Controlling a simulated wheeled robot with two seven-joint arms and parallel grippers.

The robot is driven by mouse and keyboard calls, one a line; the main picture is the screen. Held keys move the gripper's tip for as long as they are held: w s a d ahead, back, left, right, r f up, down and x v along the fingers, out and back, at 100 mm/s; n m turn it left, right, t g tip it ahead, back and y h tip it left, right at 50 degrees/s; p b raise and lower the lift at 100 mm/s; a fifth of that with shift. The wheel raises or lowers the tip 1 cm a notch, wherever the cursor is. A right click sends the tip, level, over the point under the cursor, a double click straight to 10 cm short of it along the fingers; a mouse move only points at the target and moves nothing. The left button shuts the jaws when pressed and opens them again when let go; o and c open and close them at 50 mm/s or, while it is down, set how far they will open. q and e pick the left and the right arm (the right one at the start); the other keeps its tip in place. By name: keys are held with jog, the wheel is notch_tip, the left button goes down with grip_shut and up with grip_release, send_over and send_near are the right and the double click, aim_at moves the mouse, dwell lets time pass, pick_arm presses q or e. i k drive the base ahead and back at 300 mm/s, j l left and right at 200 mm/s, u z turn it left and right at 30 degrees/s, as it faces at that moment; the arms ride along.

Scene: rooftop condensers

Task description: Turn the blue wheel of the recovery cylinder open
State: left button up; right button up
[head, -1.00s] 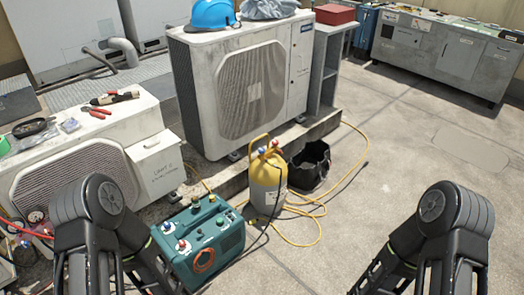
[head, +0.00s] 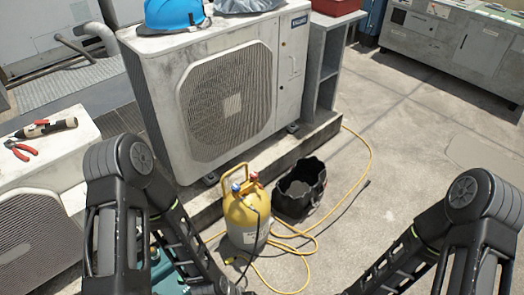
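The yellow recovery cylinder (head: 246,222) stands upright on the concrete in the middle of the head view, in front of the large condenser. Its small blue wheel (head: 236,187) sits on top, left of a red wheel (head: 253,176), below a yellow handle loop. How far the blue wheel is turned cannot be told. My two arms come in from the lower left and lower right. Both grippers are out of the picture, and neither arm is seen touching the cylinder.
A yellow hose (head: 345,201) loops over the floor around both. The large condenser (head: 219,98) stands on a concrete curb behind. A teal machine (head: 168,272) is mostly hidden by my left arm. Open floor lies to the right.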

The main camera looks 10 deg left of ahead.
aim_at(236, 188)
jog(key=i+l+z, duration=0.15)
jog(key=i, duration=1.05)
